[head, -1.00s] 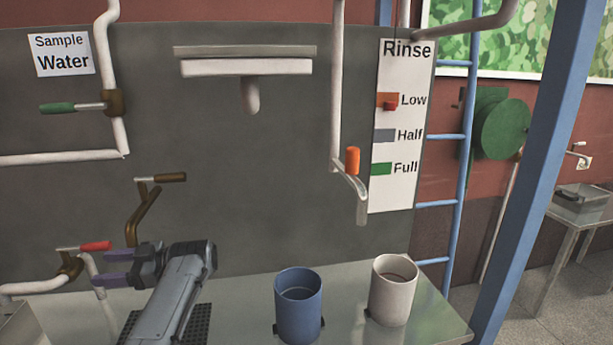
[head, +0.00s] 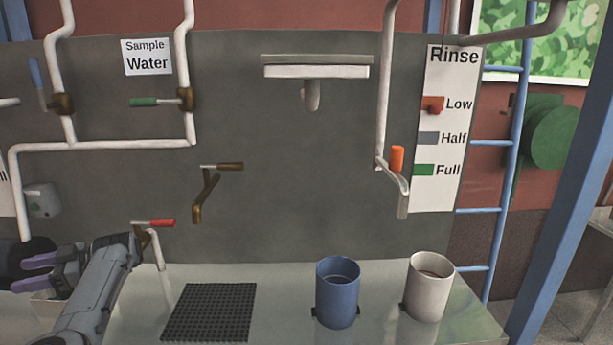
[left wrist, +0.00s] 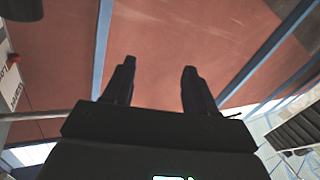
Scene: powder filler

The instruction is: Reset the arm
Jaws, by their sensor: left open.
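My left gripper (head: 38,273) is at the lower left of the head view, above the left part of the counter, with its purple fingers pointing left. It is open, and nothing shows between the fingers. In the left wrist view the two dark fingers (left wrist: 155,85) stand apart against a reddish wall and floor area. My left arm comes up from the bottom edge. My right gripper does not show.
A blue cup (head: 337,300) and a white cup (head: 428,290) stand on the metal counter (head: 280,325). A black mat (head: 208,312) lies left of them. Pipes, a red-handled valve (head: 160,223) and a brown-handled spout (head: 215,168) jut out behind.

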